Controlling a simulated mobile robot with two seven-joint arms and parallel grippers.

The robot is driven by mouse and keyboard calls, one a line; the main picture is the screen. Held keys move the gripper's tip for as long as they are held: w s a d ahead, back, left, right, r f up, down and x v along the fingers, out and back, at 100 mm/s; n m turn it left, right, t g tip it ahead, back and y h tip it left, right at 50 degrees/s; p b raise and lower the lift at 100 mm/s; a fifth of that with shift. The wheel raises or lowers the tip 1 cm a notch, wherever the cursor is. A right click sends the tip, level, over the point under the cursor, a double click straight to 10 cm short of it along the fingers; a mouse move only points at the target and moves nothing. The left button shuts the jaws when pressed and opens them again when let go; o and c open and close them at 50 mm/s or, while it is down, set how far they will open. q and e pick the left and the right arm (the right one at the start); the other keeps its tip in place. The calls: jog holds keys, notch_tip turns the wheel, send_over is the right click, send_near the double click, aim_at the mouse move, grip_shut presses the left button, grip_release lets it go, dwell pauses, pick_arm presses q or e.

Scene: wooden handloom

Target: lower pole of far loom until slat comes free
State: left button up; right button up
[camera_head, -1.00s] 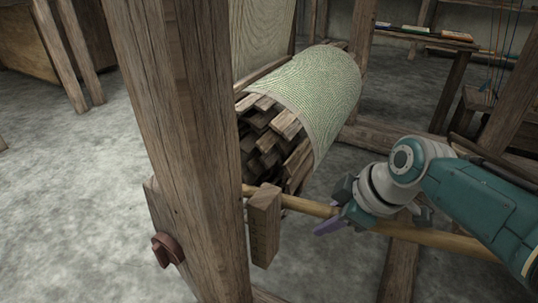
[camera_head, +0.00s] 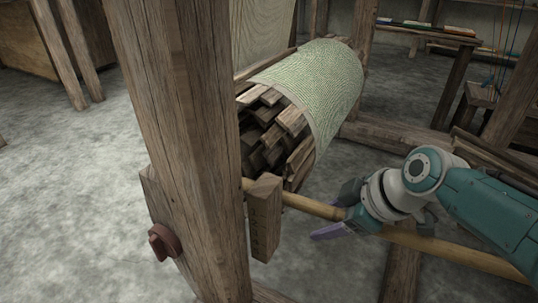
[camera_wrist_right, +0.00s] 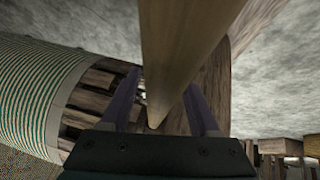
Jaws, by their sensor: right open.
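The pole (camera_head: 445,243) is a pale round rod running from the thick post at left towards the lower right. My right gripper (camera_head: 338,211) is open with a finger on each side of the pole. In the right wrist view the pole (camera_wrist_right: 180,45) passes between the two purple fingers (camera_wrist_right: 161,110); I cannot tell whether they touch it. Several wooden slats (camera_head: 268,115) show at the open end of the green woven roll (camera_head: 325,85), above the pole. I cannot tell which slat the task means. My left gripper is out of view.
A thick wooden post (camera_head: 185,140) stands in front at left, with a red-brown peg (camera_head: 164,242) low on it. A wooden block (camera_head: 264,220) sits at the pole near the post. A shelf (camera_head: 430,31) with coloured items is at the back right. Grey floor is open at left.

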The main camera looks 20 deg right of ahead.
jog(key=p+v, duration=0.7)
jog(key=v, duration=0.2)
jog(key=shift+r+p, duration=0.1)
jog(key=shift+p, duration=0.2)
jog(key=shift+s+d+r, duration=0.1)
jog(key=shift+s+r, duration=0.15)
jog(key=shift+r, duration=0.05)
